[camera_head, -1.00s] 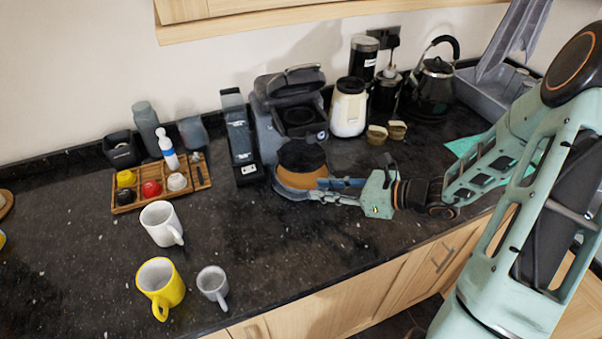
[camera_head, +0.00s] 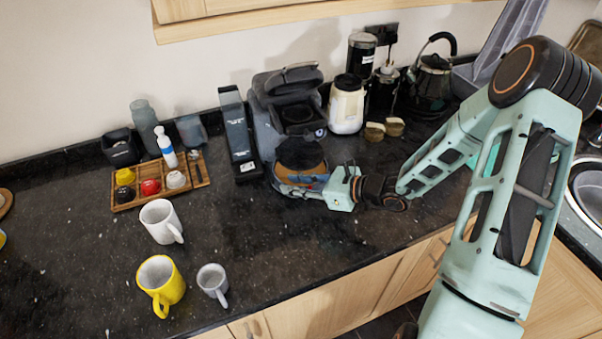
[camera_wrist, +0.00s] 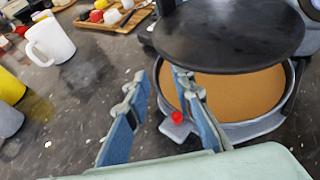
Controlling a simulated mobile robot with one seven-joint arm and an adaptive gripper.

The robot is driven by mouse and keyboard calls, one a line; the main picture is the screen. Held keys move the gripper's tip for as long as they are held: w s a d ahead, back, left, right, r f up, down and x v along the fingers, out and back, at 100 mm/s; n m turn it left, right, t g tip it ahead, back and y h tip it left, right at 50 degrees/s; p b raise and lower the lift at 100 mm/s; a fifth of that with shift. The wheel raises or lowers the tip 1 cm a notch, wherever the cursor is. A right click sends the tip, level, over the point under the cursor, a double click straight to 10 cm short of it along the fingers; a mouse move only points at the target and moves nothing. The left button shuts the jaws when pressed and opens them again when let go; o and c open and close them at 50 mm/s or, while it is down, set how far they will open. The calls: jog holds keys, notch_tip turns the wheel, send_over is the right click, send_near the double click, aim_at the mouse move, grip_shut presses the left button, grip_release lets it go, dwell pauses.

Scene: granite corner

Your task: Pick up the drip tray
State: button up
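The drip tray appears to be the round piece with an orange-brown face and grey rim at the foot of the coffee machine (camera_head: 264,125). In the wrist view the drip tray (camera_wrist: 236,95) fills the right side, partly covered by a black disc (camera_wrist: 230,30) above it. A grey tab with a red spot projects from its near edge. My gripper (camera_head: 308,186) is at the tray's front, hiding part of it in the head view. In the wrist view my gripper (camera_wrist: 160,108) is open, its blue fingers either side of the tab, the right finger closer. Contact cannot be told.
A wooden rack (camera_head: 160,183) with small cups stands left. White (camera_head: 160,220), yellow (camera_head: 160,283) and grey (camera_head: 212,283) mugs stand front left. A white-bodied jar (camera_head: 346,105) and kettle (camera_head: 432,82) are behind right.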

grip_shut()
dwell(0.3)
